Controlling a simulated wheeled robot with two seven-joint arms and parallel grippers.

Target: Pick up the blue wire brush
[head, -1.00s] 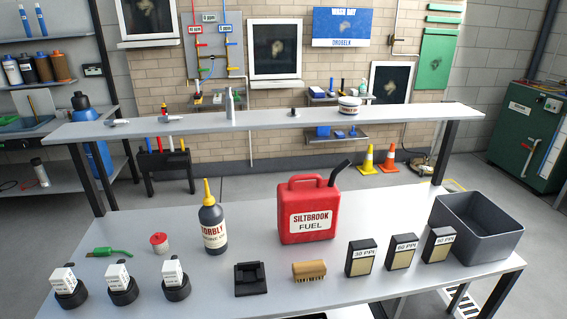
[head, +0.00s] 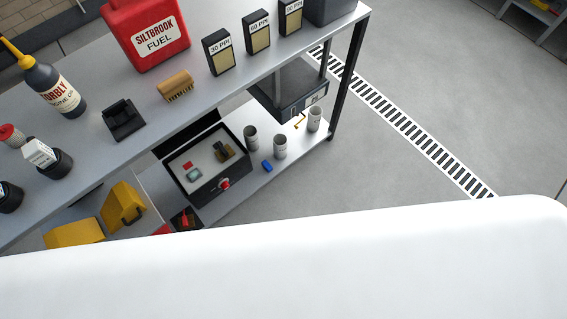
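No thing I can clearly make out as a blue wire brush shows. A small blue object (head: 266,166) lies on the lower shelf (head: 243,190) under the table, beside several pale cups; it is too small to tell what it is. Neither gripper is in the head view. A large white surface, which may be part of my own body, fills the bottom of the view and hides what is below it.
On the tabletop stand the red fuel can (head: 148,36), a dark bottle (head: 56,88), a black holder (head: 122,120) and black PPI boxes (head: 257,33). A control box (head: 205,165) and yellow items (head: 122,206) sit below. The floor right of the table is clear, with a drain grate (head: 400,118).

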